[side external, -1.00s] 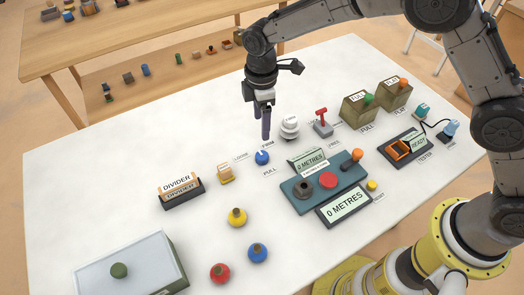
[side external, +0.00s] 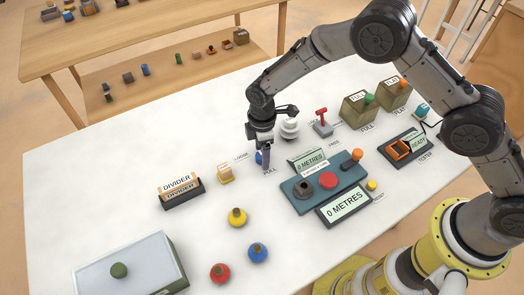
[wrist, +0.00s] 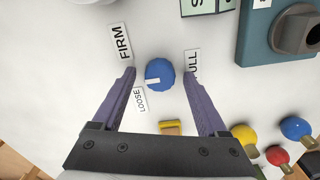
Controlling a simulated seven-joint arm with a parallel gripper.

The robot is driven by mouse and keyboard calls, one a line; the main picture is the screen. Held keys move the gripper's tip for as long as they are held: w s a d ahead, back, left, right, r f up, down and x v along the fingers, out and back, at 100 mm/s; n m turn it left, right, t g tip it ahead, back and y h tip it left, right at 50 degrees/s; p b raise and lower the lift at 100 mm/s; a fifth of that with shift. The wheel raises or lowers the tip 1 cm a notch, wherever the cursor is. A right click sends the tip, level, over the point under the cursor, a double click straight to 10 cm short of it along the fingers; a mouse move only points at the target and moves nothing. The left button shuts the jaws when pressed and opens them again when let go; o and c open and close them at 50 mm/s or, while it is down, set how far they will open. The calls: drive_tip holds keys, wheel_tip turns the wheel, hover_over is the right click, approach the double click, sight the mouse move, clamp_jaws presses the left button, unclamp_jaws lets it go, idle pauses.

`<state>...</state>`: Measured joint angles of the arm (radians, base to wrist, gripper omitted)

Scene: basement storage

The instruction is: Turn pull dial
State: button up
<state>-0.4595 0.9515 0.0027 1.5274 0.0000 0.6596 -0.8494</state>
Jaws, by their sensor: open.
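The pull dial is a small round blue knob with a white pointer mark. In the wrist view the blue dial (wrist: 159,73) sits between my two open fingers, with a gap on each side. Labels FIRM (wrist: 120,42), LOOSE (wrist: 141,99) and a partly covered PULL (wrist: 192,64) lie around it. The white mark points roughly toward the left finger, between FIRM and LOOSE. In the side view the dial (side external: 259,158) is mostly hidden behind my gripper (side external: 265,168). My gripper is open, pointing down at the dial and holding nothing.
A white stacked knob (side external: 289,128) and a red lever (side external: 321,118) stand behind right. A teal panel (side external: 300,205) with METRES displays is at right. Red, blue and yellow knobs stand in front.

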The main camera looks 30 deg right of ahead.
drive_tip(key=shift+c, duration=0.2)
clamp_jaws()
idle(0.3)
drive_tip(key=shift+m, duration=2.9)
drive_tip(key=shift+o, duration=0.2)
unclamp_jaws()
